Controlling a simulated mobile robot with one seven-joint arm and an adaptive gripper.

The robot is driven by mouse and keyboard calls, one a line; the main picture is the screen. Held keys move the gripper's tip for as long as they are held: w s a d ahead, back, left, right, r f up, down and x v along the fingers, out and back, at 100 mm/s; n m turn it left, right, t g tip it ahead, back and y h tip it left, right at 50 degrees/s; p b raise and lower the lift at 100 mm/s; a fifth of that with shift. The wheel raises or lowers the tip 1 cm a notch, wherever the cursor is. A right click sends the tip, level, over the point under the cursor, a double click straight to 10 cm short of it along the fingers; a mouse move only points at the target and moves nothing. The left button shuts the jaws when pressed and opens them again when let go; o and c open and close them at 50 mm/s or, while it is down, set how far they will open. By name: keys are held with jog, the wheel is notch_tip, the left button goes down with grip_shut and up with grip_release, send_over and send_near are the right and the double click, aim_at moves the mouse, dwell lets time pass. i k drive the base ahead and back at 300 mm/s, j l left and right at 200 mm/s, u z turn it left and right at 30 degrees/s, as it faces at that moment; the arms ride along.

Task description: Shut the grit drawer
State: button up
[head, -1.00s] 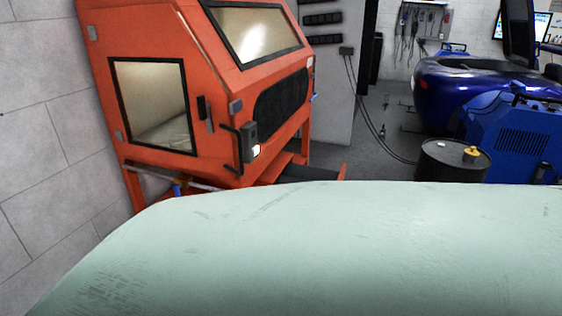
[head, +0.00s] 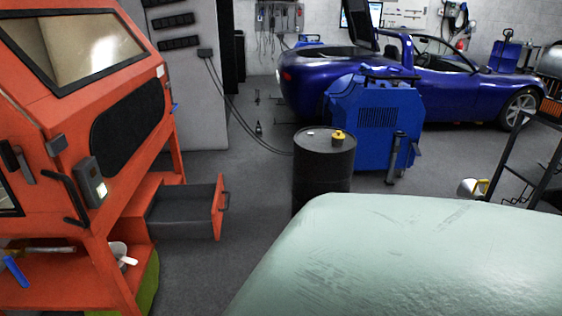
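The grit drawer (head: 184,207) is pulled out of the base of the orange blasting cabinet (head: 99,158), at the left of the head view. It is a grey, open-topped box with an orange front panel (head: 219,207) that faces right. A dark handle (head: 225,197) sits on that panel. The drawer slides out low, beneath the cabinet's sloped body, close above the floor. My gripper is not in view, and nothing visible touches the drawer.
A pale green rounded surface close to the camera covers the lower right. A black drum (head: 323,170) with a yellow item on top stands right of the drawer. A blue machine (head: 374,125) and blue car (head: 440,80) are behind. Grey floor (head: 255,215) lies clear between drawer and drum.

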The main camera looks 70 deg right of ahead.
aim_at(189, 211)
jog(key=z, duration=1.45)
jog(key=i+l, duration=0.15)
jog(key=i, duration=0.2)
jog(key=i+l, duration=0.2)
jog(key=i, duration=0.15)
jog(key=i+l, duration=0.15)
jog(key=i, duration=0.2)
